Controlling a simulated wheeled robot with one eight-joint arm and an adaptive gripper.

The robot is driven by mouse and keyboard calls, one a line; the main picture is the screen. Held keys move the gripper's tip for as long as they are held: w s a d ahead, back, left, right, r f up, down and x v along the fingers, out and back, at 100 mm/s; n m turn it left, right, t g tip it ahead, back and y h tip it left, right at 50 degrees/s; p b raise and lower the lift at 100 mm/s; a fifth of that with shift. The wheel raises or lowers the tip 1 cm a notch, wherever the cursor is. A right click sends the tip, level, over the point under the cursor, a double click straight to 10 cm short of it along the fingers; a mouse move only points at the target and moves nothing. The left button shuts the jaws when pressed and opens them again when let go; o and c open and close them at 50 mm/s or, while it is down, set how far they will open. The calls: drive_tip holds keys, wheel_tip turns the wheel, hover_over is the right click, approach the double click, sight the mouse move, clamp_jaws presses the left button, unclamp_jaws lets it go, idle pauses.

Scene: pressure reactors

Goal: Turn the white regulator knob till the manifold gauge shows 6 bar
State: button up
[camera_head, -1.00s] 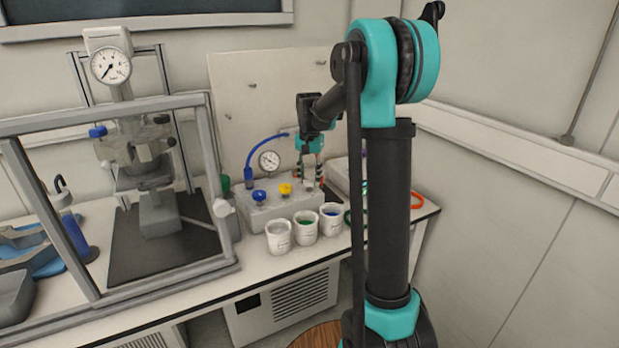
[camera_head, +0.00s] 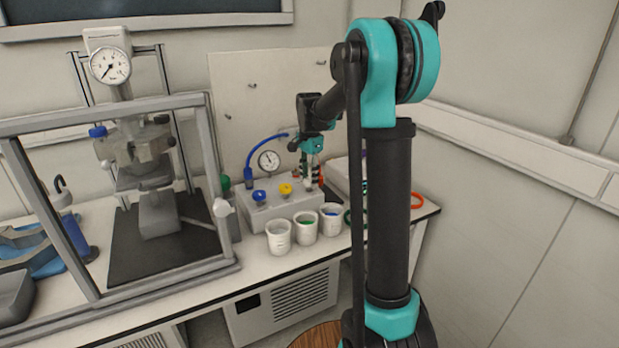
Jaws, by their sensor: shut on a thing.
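The grey manifold block (camera_head: 285,207) stands on the bench at the back, with a blue knob (camera_head: 259,196) and a yellow knob (camera_head: 285,189) on top. The small round manifold gauge (camera_head: 268,160) stands behind it; its dark needle points to the upper left, and the scale is too small to read. My gripper (camera_head: 314,181) points down at the right end of the manifold, right of the yellow knob. It is shut on the white regulator knob, which the fingers mostly hide.
Three white cups (camera_head: 305,224) stand close in front of the manifold. A blue hose (camera_head: 262,150) arches behind it. A framed reactor rig with a larger gauge (camera_head: 110,66) stands at left.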

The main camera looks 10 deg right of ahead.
idle(0.3)
drive_tip(key=o, duration=1.2)
drive_tip(key=shift+c, duration=0.2)
wheel_tip(320, 180, up, 12)
